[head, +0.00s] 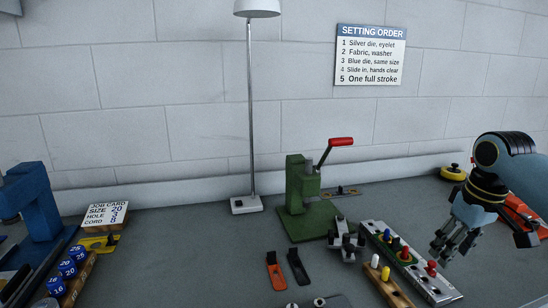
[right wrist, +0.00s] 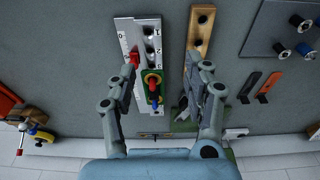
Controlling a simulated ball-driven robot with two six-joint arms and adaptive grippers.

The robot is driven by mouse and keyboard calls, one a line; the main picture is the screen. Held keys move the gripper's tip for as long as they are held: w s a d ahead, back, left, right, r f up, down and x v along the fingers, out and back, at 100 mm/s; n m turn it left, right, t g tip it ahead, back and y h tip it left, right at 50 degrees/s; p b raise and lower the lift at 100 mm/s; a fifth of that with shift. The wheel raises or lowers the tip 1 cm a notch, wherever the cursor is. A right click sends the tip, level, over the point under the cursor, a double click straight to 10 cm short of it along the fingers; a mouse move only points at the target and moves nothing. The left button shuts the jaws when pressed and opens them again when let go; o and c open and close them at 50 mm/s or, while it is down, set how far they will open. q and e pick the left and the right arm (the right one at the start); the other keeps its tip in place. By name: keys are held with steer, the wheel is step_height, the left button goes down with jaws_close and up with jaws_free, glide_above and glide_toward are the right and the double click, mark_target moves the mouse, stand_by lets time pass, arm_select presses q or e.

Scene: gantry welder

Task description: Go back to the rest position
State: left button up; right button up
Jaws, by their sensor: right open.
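My right gripper (head: 455,243) hangs at the right over the bench, fingers pointing down, next to the silver rail (head: 398,247). In the right wrist view its two fingers (right wrist: 162,75) are spread apart with nothing held between them. The rail shows between and beyond them (right wrist: 132,38), with a red peg (right wrist: 134,58) and a green block with coloured pegs (right wrist: 153,88). Whether the fingers touch anything is hard to tell, but they look above the bench. My left gripper is in neither view.
A green press (head: 303,190) with a red handle stands mid-bench, a lamp (head: 247,204) behind it. A wooden strip (head: 390,288) lies beside the rail. A blue machine (head: 38,203), job card (head: 105,213) and blue dice-like pieces (head: 67,268) stand left. Bench centre-left is clear.

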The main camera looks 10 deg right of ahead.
steer(key=s+a+f+n, duration=0.1)
steer(key=s+a+f, duration=0.5)
steer(key=s+a, duration=0.55)
steer(key=s+a+r+m+t, duration=0.1)
steer(key=s+a+r, duration=0.1)
steer(key=s, duration=0.5)
steer(key=s+a+r+t, duration=0.1)
steer(key=s+a+r, duration=0.1)
steer(key=s, duration=0.4)
steer(key=s+d+f+g+b, duration=0.15)
steer(key=f+b, duration=0.25)
steer(key=f, duration=1.4)
steer(key=s+d+f+b, duration=0.15)
steer(key=f+b, duration=0.25)
steer(key=f, duration=1.4)
arm_select(q)
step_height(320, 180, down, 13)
steer(key=b, duration=0.4)
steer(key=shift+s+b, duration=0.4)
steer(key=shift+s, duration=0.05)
arm_select(e)
steer(key=s+f+g, duration=0.1)
steer(key=s+f, duration=1.6)
steer(key=f, duration=0.2)
steer(key=shift+s+d+m+h, duration=0.3)
steer(key=shift+h, duration=0.1)
